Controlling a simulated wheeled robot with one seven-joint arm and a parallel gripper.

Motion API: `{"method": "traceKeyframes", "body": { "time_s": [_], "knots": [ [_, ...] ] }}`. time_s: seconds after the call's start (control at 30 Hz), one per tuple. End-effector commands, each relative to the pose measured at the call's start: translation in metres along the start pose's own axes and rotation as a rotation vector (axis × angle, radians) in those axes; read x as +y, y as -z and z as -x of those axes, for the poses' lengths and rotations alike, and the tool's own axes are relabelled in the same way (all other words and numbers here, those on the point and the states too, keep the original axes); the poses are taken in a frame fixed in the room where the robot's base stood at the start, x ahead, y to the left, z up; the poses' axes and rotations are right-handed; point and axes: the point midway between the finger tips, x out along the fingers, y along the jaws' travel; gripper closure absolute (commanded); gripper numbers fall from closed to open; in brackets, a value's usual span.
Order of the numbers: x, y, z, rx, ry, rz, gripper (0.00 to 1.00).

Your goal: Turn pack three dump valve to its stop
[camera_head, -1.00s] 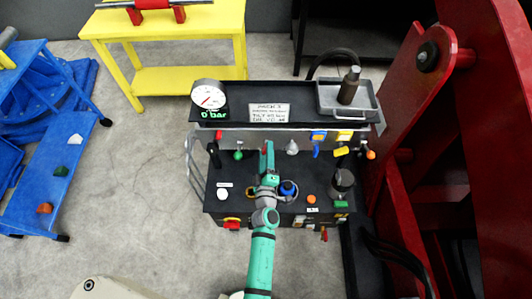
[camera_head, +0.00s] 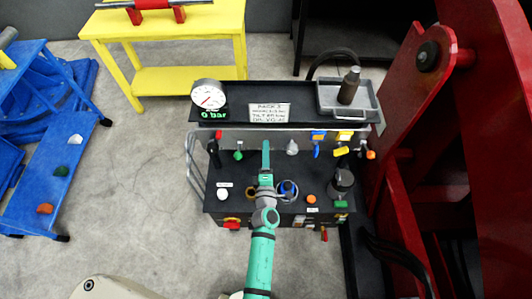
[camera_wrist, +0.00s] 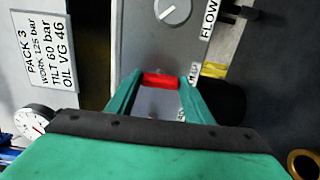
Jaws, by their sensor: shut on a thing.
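The pack three console (camera_head: 232,116) stands in the middle of the head view, with its sign reading PACK 3 (camera_head: 269,112). My gripper (camera_head: 266,146) reaches up to the console's upright panel, left of the grey knob. In the wrist view my gripper (camera_wrist: 160,82) has its two green fingers closed on the ends of a red handle (camera_wrist: 160,79). I take this handle for the dump valve's; its label is mostly hidden between the fingers. A round dial knob (camera_wrist: 172,9) marked FLOW is just beyond. In the head view my gripper hides the red handle.
A gauge (camera_head: 208,96) with a green 0 bar readout stands at the shelf's left. A green knob (camera_head: 238,154) and a blue lever (camera_head: 316,151) flank my gripper. A red frame (camera_head: 425,130) rises close on the right. Bare floor lies to the left.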

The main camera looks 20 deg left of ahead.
Motion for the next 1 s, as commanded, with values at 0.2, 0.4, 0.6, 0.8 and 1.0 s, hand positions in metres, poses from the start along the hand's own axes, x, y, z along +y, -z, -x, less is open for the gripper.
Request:
{"method": "traceKeyframes", "body": {
  "time_s": [0.2,0.4,0.6,0.8,1.0],
  "knots": [
    [-0.001,0.002,0.0,0.004,0.0,0.002,0.76],
    [0.0,0.001,0.0,0.002,0.0,0.001,0.34],
    [0.0,0.001,0.001,0.001,0.0,0.0,0.34],
    [-0.001,0.001,0.018,0.002,0.002,-0.001,0.34],
    [-0.001,0.001,0.053,0.001,0.002,-0.002,0.34]
  ]
}}
